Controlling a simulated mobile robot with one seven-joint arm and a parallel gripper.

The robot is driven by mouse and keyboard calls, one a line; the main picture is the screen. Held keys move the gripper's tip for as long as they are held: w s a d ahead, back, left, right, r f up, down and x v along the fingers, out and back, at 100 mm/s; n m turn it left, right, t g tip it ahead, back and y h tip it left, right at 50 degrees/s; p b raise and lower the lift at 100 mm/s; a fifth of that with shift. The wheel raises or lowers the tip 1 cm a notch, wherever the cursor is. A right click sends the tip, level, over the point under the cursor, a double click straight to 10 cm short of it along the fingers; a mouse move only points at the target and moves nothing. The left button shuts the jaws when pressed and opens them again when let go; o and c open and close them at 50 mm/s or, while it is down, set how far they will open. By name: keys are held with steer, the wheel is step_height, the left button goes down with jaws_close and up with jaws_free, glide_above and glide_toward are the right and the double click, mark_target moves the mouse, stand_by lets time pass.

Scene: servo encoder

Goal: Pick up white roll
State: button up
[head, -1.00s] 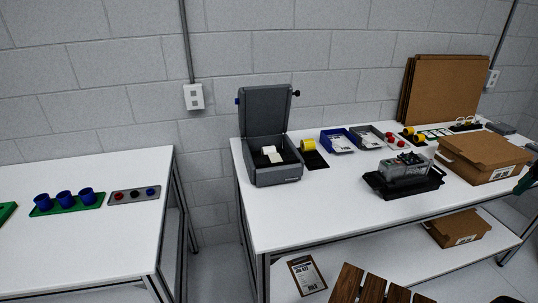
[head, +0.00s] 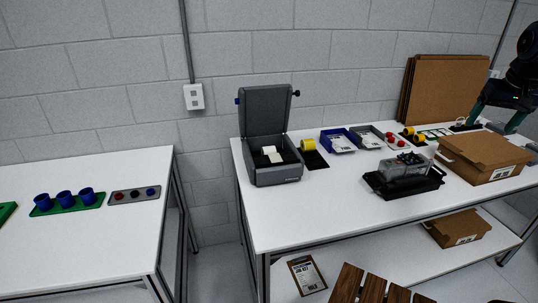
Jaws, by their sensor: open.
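A white roll (head: 271,154) shows as a pale shape inside the open dark grey case (head: 277,176) on the right-hand table. Its lid stands upright behind it. The roll's lower part is hidden by the case's front wall. My gripper (head: 494,125) is at the far right, over the back right end of the same table, well away from the case. Its teal fingers are spread apart and I see nothing held between them.
A yellow roll (head: 308,145) on a black base is beside the case. Blue and grey bins (head: 337,141), a black tray (head: 404,189) and a cardboard box (head: 485,158) stand farther right. Brown boards (head: 443,91) lean on the wall. The table's front left is clear.

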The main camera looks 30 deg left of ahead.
steer(key=w+a+n, duration=0.1)
steer(key=w+a, duration=0.5)
steer(key=a, duration=0.2)
steer(key=w+a+n, duration=0.1)
steer(key=w+a, duration=0.4)
steer(key=a, duration=0.4)
steer(key=n+g, duration=0.3)
steer(key=n, duration=0.2)
glide_above(269, 147)
steer(key=d, duration=0.2)
steer(key=f, duration=2.3)
steer(key=shift+s+a+f, duration=0.2)
steer(key=shift+a+f, duration=0.05)
steer(key=shift+f, duration=0.05)
steer(key=f, duration=0.5)
steer(key=shift+w+a+f, duration=0.2)
steer(key=shift+a, duration=0.05)
steer(key=shift+a+f, duration=0.25)
steer(key=shift+f, duration=1.05)
steer(key=shift+a+f, duration=0.25)
steer(key=shift+f, duration=1)
steer(key=c, duration=1.1)
